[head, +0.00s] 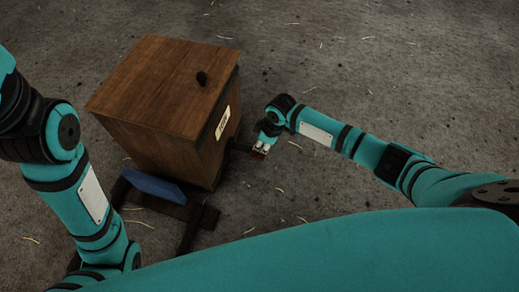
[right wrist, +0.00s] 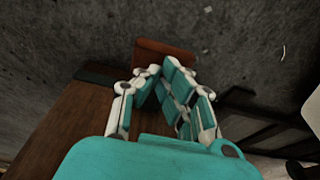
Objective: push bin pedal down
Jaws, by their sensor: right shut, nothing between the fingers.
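The bin is a brown wooden box (head: 165,85) with a small dark knob on its top and a pale label on its side. A small red-brown plate (head: 258,155), seemingly the pedal, sits low beside the bin's right side, near the end of a dark bar. It also shows in the right wrist view (right wrist: 168,50), just beyond the fingertips. My right gripper (head: 262,146) is shut and empty, right at this plate. I cannot tell whether it touches or presses it. My left arm comes in at the left, but its gripper is not seen.
A blue slanted panel (head: 155,188) and a dark wooden frame (head: 190,215) stand at the bin's near side. The grey floor (head: 380,60) is clear behind and to the right, with only scattered straw bits.

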